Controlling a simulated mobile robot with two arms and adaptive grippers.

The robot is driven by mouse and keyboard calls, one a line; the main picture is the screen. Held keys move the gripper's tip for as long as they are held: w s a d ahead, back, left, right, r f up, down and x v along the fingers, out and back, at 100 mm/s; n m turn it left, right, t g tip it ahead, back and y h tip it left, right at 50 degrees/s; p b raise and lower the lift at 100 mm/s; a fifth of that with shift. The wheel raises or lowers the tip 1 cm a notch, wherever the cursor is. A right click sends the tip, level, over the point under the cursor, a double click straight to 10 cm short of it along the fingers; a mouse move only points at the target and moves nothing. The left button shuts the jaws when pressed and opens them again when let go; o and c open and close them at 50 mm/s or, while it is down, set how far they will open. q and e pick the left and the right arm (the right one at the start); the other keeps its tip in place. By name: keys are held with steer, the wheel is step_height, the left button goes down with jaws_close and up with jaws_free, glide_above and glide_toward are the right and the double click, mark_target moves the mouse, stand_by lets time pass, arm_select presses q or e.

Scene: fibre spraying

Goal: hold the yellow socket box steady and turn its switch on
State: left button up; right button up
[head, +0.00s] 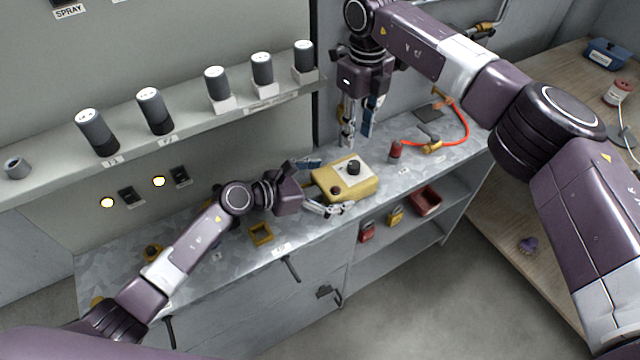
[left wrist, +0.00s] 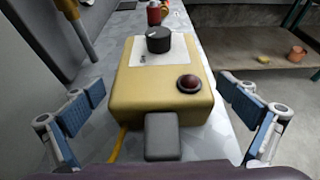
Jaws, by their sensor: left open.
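The yellow socket box (head: 358,187) stands on the metal bench top, with a white plate, a black knob (head: 353,167) and a dark red button (head: 336,190) on top. My left gripper (head: 322,186) is open, its fingers on either side of the box's near end. In the left wrist view the box (left wrist: 128,95) lies between the blue-padded fingers (left wrist: 160,115), with visible gaps on both sides. The black knob (left wrist: 159,40) and red button (left wrist: 189,83) show there too. My right gripper (head: 355,128) points down above and behind the box, apart from it; its finger opening is unclear.
A red cylinder (head: 396,150) and an orange hose (head: 466,125) are to the box's right on the bench. A shelf (head: 190,125) with several dark cylinders runs above at left. A yellow frame (head: 260,235) lies left of the box. Red and yellow items sit below the bench.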

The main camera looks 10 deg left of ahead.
mark_target(354, 164)
arm_select(q)
steer(key=shift+x, duration=1.35)
steer(key=shift+c, duration=0.3)
steer(key=c, duration=1.7)
steer(key=shift+c, duration=0.2)
arm_select(e)
steer(key=o, duration=0.3)
steer(key=shift+o, duration=0.2)
steer(key=shift+r+n, duration=0.2)
steer(key=shift+n, duration=0.1)
step_height(354, 164, down, 10)
steer(key=n, duration=0.4)
steer(key=shift+f, duration=0.1)
